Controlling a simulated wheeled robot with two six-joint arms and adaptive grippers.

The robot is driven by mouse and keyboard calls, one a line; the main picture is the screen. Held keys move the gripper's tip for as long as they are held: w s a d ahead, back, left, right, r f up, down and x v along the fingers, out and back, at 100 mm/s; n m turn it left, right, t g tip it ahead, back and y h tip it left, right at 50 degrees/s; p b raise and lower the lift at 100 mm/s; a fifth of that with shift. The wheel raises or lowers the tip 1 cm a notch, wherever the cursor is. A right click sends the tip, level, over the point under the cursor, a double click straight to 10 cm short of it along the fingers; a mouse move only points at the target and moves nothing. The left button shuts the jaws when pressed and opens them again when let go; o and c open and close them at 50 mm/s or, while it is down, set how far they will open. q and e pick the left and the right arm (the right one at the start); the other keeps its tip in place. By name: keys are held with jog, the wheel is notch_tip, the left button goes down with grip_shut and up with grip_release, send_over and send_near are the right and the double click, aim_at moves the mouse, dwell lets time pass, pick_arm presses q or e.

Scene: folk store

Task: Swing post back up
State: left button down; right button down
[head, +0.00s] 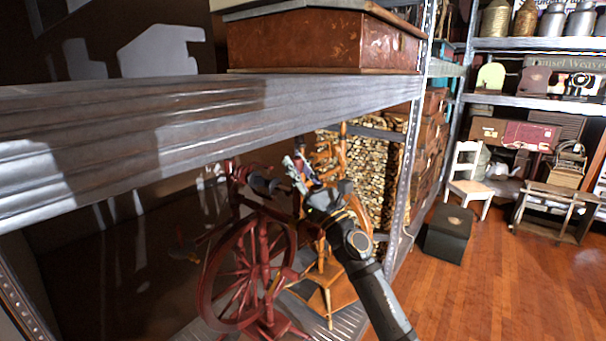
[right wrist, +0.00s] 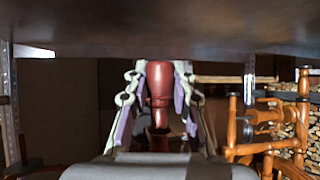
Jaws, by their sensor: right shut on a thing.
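A dark red spinning wheel (head: 255,275) stands on the lower shelf, left of my right arm in the head view. Its red turned post (right wrist: 159,85) stands about upright between the two fingers of my right gripper in the right wrist view. My right gripper (head: 297,170) is shut on this post, with a finger on each side of it. In the head view the gripper covers much of the held part. A dark spool (head: 263,184) sits beside the gripper at the top of the red wheel. My left gripper is not in view.
A grey shelf beam (head: 200,130) runs just above the gripper, with a brown chest (head: 320,42) on it. An orange-brown wooden spinning wheel (head: 325,275) stands close on the right. A perforated metal upright (head: 405,170) is right of it. The wooden floor at right is partly free.

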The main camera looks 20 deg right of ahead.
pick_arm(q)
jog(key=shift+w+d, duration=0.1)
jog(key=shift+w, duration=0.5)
pick_arm(e)
jog(key=shift+s+a+f+n+y, duration=0.15)
jog(key=shift+a+n+y, duration=0.1)
jog(key=shift+n+y, duration=0.2)
jog(key=c, duration=1.1)
grip_release()
jog(key=shift+a, duration=0.1)
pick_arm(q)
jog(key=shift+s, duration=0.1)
pick_arm(e)
jog(key=shift+r, duration=0.2)
notch_tip(320, 180, up, 10)
jog(key=shift+f, duration=0.1)
